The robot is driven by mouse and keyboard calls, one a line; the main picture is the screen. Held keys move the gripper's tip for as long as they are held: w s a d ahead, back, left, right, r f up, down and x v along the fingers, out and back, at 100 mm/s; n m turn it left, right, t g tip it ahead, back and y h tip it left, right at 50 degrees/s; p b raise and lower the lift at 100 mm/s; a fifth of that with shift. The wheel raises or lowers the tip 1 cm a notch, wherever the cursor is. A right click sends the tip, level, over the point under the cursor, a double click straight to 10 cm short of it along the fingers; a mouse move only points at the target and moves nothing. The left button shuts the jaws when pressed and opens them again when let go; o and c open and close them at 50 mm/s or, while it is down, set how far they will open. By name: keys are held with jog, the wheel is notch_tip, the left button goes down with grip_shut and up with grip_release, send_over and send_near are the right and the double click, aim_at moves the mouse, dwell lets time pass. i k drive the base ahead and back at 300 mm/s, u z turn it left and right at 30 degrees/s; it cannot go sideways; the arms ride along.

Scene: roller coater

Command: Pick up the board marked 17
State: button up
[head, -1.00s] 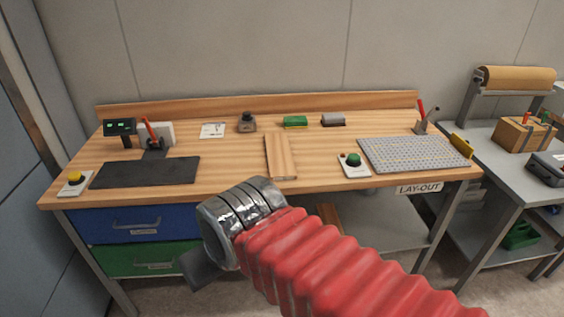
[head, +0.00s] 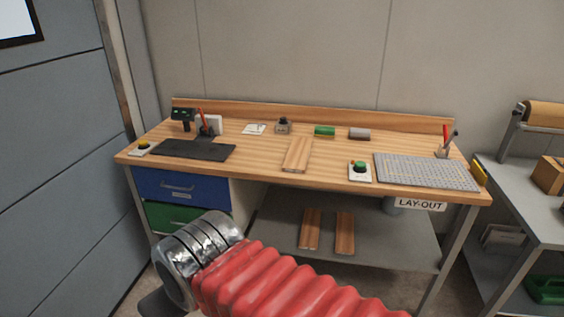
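A wooden board (head: 297,154) lies on the middle of the workbench top, near its front edge. Two more wooden boards lie on the grey lower shelf, a left one (head: 311,229) and a right one (head: 345,233). No number can be read on any of them, so I cannot tell which is marked 17. My arm, with its red ribbed sleeve, comes in from the bottom right, and its metal end is in front of the bench drawers. My gripper (head: 157,303) shows only as a dark part at the lower left, and its fingers cannot be made out.
A grey side table (head: 535,205) stands at right. Grey panels (head: 60,150) rise at left.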

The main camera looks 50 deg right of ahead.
aim_at(296, 160)
jog(key=k, duration=0.2)
jog(key=i, duration=1.5)
jog(key=z, duration=0.7)
jog(key=i, duration=0.65)
jog(key=z, duration=0.85)
jog(key=i, duration=0.75)
jog(key=z, duration=0.55)
